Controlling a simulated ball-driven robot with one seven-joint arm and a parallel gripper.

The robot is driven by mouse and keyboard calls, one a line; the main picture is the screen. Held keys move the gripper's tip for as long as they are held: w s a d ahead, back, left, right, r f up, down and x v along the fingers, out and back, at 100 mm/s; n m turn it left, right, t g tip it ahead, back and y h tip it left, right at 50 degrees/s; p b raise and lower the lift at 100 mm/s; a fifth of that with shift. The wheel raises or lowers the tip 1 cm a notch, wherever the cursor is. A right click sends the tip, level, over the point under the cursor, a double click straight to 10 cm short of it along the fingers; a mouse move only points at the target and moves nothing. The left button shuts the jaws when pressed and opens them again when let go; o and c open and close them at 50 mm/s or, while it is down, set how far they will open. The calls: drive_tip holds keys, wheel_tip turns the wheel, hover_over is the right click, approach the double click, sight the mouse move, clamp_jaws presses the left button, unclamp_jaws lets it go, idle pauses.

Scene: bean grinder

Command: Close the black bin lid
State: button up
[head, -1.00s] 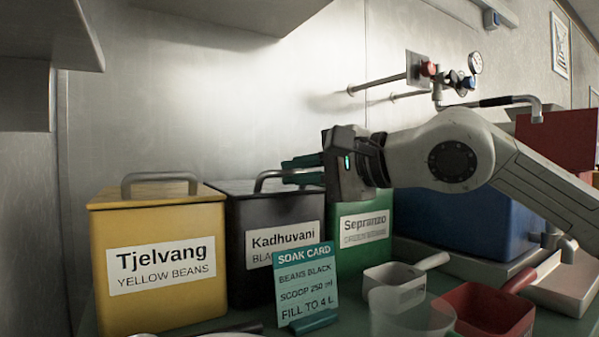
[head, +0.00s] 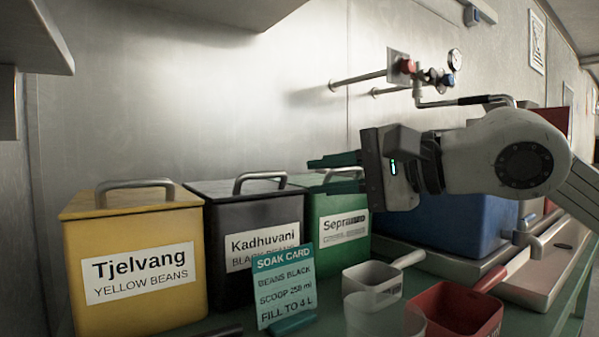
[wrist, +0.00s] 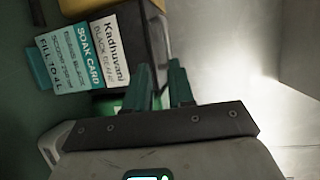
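The black bin (head: 232,222), labelled Kadhuvani, stands between the yellow and green bins. Its black lid (head: 222,188) with a metal handle (head: 262,180) lies across the top and looks flat and down, with no clear gap at the front. My gripper (head: 312,170) is to the right of the black bin's handle, over the green bin, with its two teal fingers apart and nothing between them. In the wrist view, the fingers (wrist: 162,75) are also apart and empty, and the black bin's label (wrist: 112,50) shows beside them.
The yellow bin (head: 140,235) is at left and the green bin (head: 335,210) at right, partly behind my gripper. A soak card (head: 284,285) stands in front of the black bin. White (head: 372,290) and red (head: 455,310) scoops are at front right.

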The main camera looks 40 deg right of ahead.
drive_tip(key=shift+v, duration=1.4)
drive_tip(key=shift+r, duration=0.2)
